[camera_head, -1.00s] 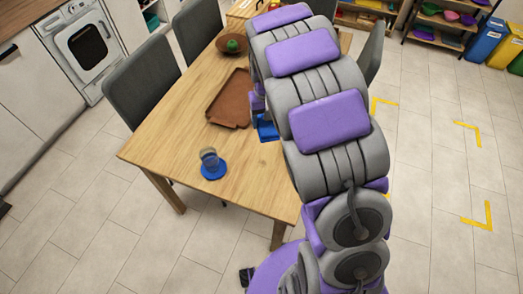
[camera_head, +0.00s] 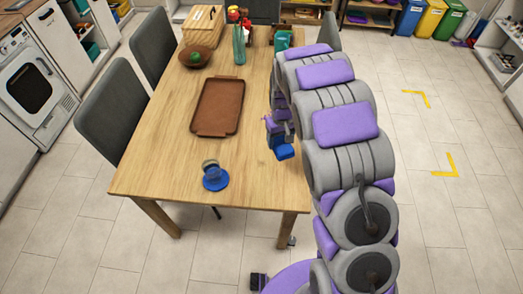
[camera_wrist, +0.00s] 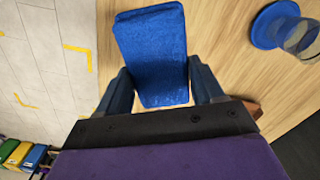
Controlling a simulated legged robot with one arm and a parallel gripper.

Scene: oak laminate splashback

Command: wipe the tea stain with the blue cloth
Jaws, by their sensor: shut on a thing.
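The blue cloth (camera_wrist: 153,50) is a folded pad between the two fingers of my gripper (camera_wrist: 160,88) in the wrist view. My gripper is shut on it. In the head view the blue cloth (camera_head: 285,152) shows below my gripper (camera_head: 277,132), over the right side of the wooden table (camera_head: 170,160). I cannot tell whether the cloth touches the tabletop. No tea stain can be made out in either view; my arm hides part of the table's right side.
A glass (camera_head: 210,167) stands on a blue coaster (camera_head: 215,183) near the front. A brown tray (camera_head: 218,107) lies mid-table. A bowl (camera_head: 195,56), a wooden box (camera_head: 203,22) and a green item (camera_head: 239,45) are at the back. Grey chairs (camera_head: 108,105) line the left side.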

